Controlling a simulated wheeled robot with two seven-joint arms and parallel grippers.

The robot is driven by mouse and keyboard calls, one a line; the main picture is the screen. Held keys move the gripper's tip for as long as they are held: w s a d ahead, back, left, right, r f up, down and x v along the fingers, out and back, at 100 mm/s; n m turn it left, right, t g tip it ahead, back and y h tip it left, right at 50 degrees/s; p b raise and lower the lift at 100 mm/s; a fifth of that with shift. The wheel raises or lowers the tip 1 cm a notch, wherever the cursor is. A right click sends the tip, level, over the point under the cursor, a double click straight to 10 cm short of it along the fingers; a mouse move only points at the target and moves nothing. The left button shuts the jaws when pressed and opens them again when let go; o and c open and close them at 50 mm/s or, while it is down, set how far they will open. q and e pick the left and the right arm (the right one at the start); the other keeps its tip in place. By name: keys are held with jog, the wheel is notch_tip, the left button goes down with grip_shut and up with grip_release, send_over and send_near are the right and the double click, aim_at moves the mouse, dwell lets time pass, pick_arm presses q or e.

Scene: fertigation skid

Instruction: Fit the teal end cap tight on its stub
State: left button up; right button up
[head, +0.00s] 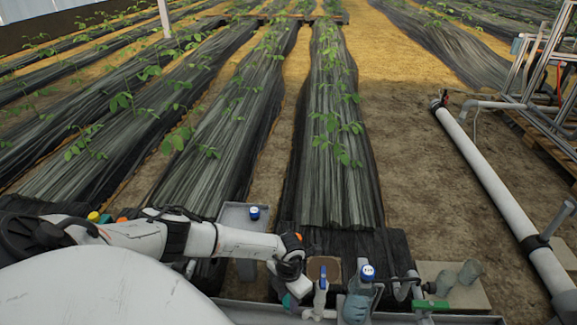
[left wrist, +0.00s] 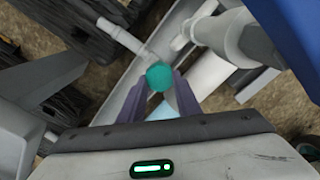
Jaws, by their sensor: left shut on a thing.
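My left gripper (head: 289,299) reaches down at the front of the skid. In the left wrist view its two dark fingers (left wrist: 159,95) are shut on the teal end cap (left wrist: 159,77), a round teal piece at their tips. A bit of teal (head: 287,301) also shows below the hand in the head view. A pale pipe stub (left wrist: 128,40) runs toward the cap in the left wrist view and ends close to it. I cannot tell whether cap and stub touch or how far the cap is on. My right gripper is not in view.
A white fitting with a blue handle (head: 322,278) stands just right of the hand. A blue-topped grey body (head: 357,303) and a green-handled valve (head: 430,305) are farther right. Grey cups (head: 469,272) stand on a pale board. A long grey pipe (head: 495,195) lies at right.

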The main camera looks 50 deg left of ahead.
pick_arm(q)
jog(key=shift+w+d+r+m, duration=0.25)
jog(key=shift+w+d, duration=0.2)
jog(key=shift+d, duration=0.25)
jog(key=shift+m, duration=1.15)
jog(key=o, duration=1.2)
jog(key=shift+f, duration=0.1)
jog(key=shift+s+a+f, duration=0.1)
jog(key=shift+s+a, duration=0.1)
jog(key=shift+a, duration=0.1)
notch_tip(320, 180, up, 8)
jog(key=p, duration=0.7)
jog(key=shift+s+a+p, duration=0.1)
jog(key=shift+p, duration=0.3)
jog(key=shift+r+p, duration=0.5)
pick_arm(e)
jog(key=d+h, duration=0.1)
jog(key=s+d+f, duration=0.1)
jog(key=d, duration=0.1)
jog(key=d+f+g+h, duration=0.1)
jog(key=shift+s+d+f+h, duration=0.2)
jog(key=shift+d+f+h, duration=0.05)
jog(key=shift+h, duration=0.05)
